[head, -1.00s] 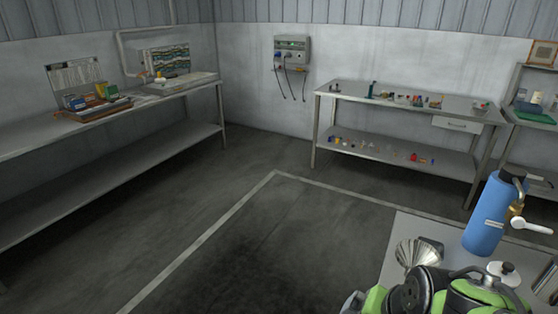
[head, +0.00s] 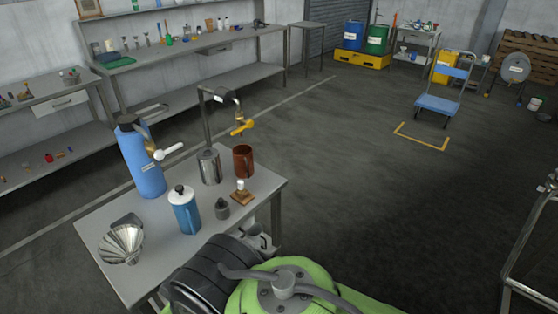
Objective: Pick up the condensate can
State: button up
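A grey metal table (head: 105,235) stands in front of me at lower left. On it are a grey metal can (head: 209,167) below a brass-handled tap (head: 240,126), a brown mug (head: 243,161) and a blue lidded can with a handle (head: 186,213). No label on them is readable, so I cannot tell for sure which is the condensate can. All stand upright and nothing touches them from my side. Green and black links of my own arm fill the bottom of the head view. My gripper is not seen.
The same table holds a tall blue cylinder (head: 140,160), a metal funnel (head: 121,244), a small dark weight (head: 222,209) and a small wooden-based piece (head: 241,192). A blue trolley (head: 440,103) stands far right. The floor between is clear.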

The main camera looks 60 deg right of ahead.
aim_at(245, 164)
jog(key=z, duration=1.6)
jog(key=i+l+u, duration=0.2)
jog(key=u, duration=0.25)
jog(key=i+l+u, duration=0.15)
jog(key=l+u, duration=0.7)
jog(key=i+l+u, duration=0.1)
jog(key=l+u, duration=0.3)
jog(key=l, duration=0.15)
jog(key=l+u, duration=0.45)
jog(key=k+l+u, duration=0.15)
jog(key=l+u, duration=0.3)
jog(key=k+l+u, duration=0.2)
jog(key=u, duration=0.2)
jog(key=l, duration=0.15)
